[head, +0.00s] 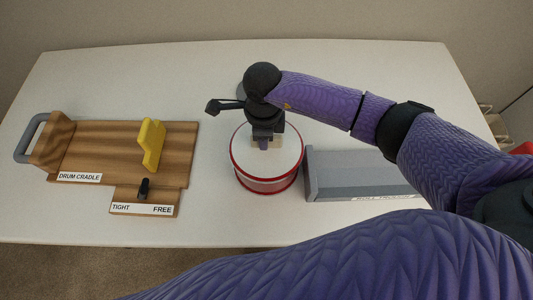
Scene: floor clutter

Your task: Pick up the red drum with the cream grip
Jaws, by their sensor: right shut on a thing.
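The red drum (267,185) has a white top with a red rim and stands upright on the white table. Its cream grip (277,142) shows in part on the top, under my right gripper. My right gripper (264,142) points down over the middle of the drum and is shut on the cream grip; its fingers hide most of the grip. I cannot tell whether the drum's base touches the table. My left gripper is not in view; a large purple arm part crosses the bottom of the view.
A wooden drum cradle (110,150) with a yellow upright piece (151,144), a grey handle (31,138) and a dark lever (144,188) by a TIGHT/FREE label lies at left. A grey tray (312,175) stands close to the drum's right. The table's back is mostly clear.

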